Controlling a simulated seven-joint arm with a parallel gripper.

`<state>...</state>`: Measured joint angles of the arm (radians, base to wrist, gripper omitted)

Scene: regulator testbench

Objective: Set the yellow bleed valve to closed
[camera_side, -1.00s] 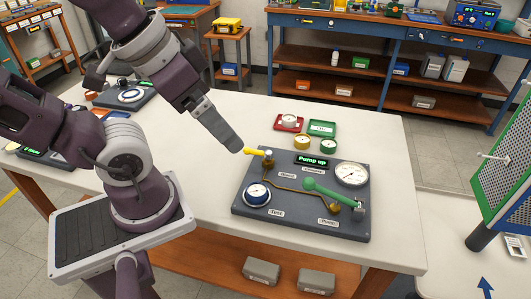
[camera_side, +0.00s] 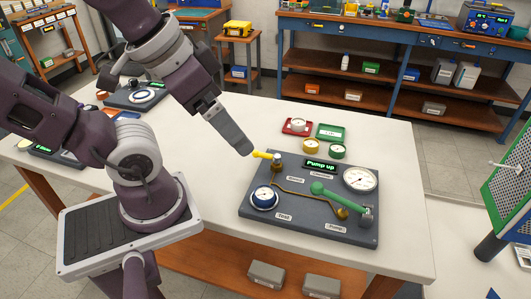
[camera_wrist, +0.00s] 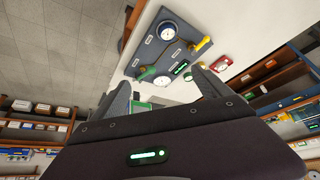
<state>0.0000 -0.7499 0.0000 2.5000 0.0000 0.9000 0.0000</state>
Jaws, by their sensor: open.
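The yellow bleed valve handle (camera_side: 262,154) sticks out to the left from its post at the back left corner of the dark grey regulator board (camera_side: 295,230). In the wrist view the yellow handle (camera_wrist: 202,46) lies beyond the right-hand finger. My gripper (camera_side: 247,150) is just left of the handle's free end in the side view, its fingers pointing down and right. It looks very close, but I cannot tell whether it touches. In the wrist view my gripper (camera_wrist: 160,77) has its two fingers spread, with nothing held between them.
The board carries a green pump lever (camera_side: 328,195), a white gauge (camera_side: 360,179), a blue-rimmed dial (camera_side: 263,197) and a display reading "Pump up" (camera_side: 321,165). Red (camera_side: 297,126) and green (camera_side: 331,131) trays and a yellow gauge (camera_side: 311,146) stand behind it.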

